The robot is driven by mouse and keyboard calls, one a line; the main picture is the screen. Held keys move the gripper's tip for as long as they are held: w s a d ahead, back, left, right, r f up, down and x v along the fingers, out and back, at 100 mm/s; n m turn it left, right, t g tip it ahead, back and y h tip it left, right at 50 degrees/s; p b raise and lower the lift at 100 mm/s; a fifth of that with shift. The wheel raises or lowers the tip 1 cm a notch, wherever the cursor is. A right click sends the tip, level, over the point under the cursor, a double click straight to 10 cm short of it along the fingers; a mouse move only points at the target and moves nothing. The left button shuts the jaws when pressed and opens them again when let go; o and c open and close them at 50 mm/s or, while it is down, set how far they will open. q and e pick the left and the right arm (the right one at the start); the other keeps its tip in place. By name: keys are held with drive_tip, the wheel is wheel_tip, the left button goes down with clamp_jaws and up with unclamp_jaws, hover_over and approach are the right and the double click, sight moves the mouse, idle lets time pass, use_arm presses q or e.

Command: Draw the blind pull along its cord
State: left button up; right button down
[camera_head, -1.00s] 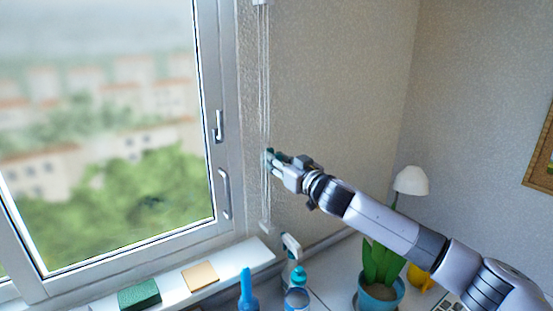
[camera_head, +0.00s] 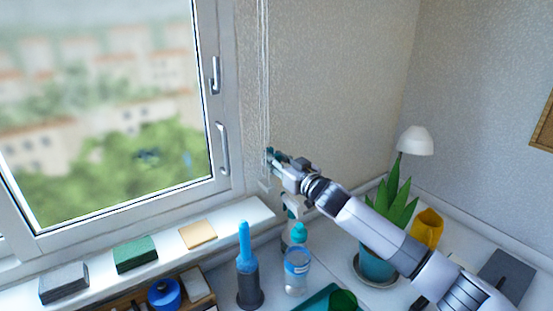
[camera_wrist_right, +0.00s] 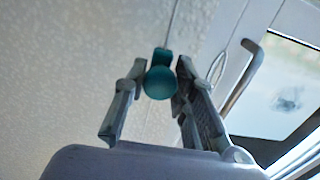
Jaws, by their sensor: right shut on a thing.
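The blind pull is a small teal knob (camera_wrist_right: 160,80) on a thin cord (camera_wrist_right: 174,22) in the right wrist view. My right gripper (camera_wrist_right: 160,88) is shut on it, one finger on each side. In the head view the cord (camera_head: 264,70) hangs as thin pale strands beside the window frame, and my right gripper (camera_head: 272,158) is at the strands, a little above their lower end. The knob shows there only as a small dark teal spot between the fingertips. My left gripper is not in view.
The window (camera_head: 218,90) with its handles is left of the cord. A sill (camera_head: 235,222) below holds a green block (camera_head: 135,254), a tan block (camera_head: 198,235) and a grey block (camera_head: 64,283). Bottles (camera_head: 298,268), a potted plant (camera_head: 378,262) and a lamp (camera_head: 415,140) stand below and right.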

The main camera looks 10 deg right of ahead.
drive_tip(key=shift+s+f, duration=0.1)
drive_tip(key=shift+f, duration=0.45)
drive_tip(key=c, duration=1.7)
unclamp_jaws()
drive_tip(key=o, duration=0.4)
drive_tip(key=shift+r, duration=0.35)
drive_tip(key=v, duration=1.2)
